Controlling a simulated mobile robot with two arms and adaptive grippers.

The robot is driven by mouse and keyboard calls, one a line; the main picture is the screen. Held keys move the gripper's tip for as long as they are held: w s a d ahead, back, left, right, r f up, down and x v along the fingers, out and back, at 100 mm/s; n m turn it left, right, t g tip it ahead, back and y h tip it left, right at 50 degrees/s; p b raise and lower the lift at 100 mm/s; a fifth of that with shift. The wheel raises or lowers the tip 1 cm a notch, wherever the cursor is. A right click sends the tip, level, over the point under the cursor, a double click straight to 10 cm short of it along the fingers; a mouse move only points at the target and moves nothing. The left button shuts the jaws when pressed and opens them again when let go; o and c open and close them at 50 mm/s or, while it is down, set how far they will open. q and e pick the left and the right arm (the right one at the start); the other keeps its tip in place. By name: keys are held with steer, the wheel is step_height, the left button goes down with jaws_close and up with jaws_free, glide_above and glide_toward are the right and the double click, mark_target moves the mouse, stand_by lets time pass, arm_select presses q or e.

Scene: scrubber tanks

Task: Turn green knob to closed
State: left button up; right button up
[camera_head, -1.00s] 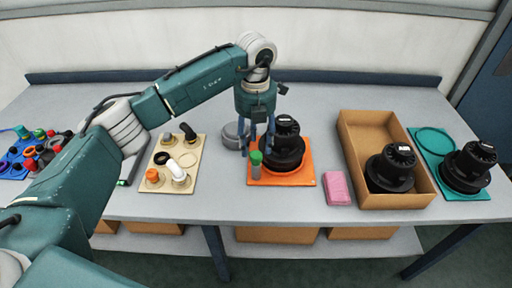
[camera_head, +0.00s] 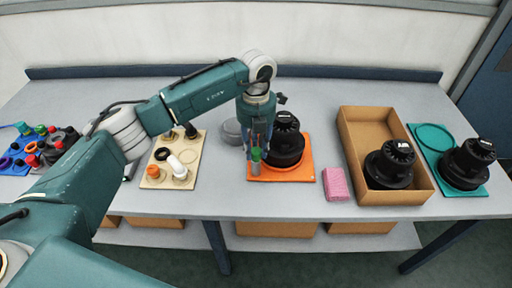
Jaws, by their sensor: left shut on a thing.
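The green knob (camera_head: 256,155) tops a small grey stem at the left side of the orange mat (camera_head: 306,164). A black scrubber tank (camera_head: 286,148) stands on the same mat, just right of the knob. My left gripper (camera_head: 257,152) reaches down from above, with its fingers shut on the green knob and partly covering it. Which way the knob is turned is too small to tell. My right gripper is not in view.
A round grey object (camera_head: 231,131) is behind the gripper. A pink sponge (camera_head: 336,184) and a cardboard box (camera_head: 424,190) with another black tank lie to the right. A beige board (camera_head: 152,183) with small fittings is left. A teal mat (camera_head: 428,136) is far right.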

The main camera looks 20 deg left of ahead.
arm_select(q)
steer(key=shift+f+m+b, duration=0.1)
steer(key=shift+m+b, duration=0.2)
steer(key=shift+b, duration=0.2)
steer(key=m+b, duration=0.2)
steer(key=b, duration=0.1)
steer(key=shift+f+m, duration=0.1)
steer(key=shift+m, duration=0.3)
steer(key=shift+m+b, duration=0.75)
steer(key=shift+m, duration=0.25)
steer(key=m+b, duration=0.3)
steer(key=m, duration=0.1)
steer(key=shift+a+r+m+b, duration=0.15)
steer(key=shift+m+b, duration=0.3)
steer(key=shift+m, duration=0.6)
steer(key=shift+d+r+m+b, duration=0.1)
steer(key=shift+m+b, duration=0.3)
steer(key=shift+m, duration=0.65)
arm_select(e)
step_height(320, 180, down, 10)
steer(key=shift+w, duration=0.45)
arm_select(q)
steer(key=shift+w, duration=0.1)
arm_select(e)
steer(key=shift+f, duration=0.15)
arm_select(q)
steer(key=o, duration=1.1)
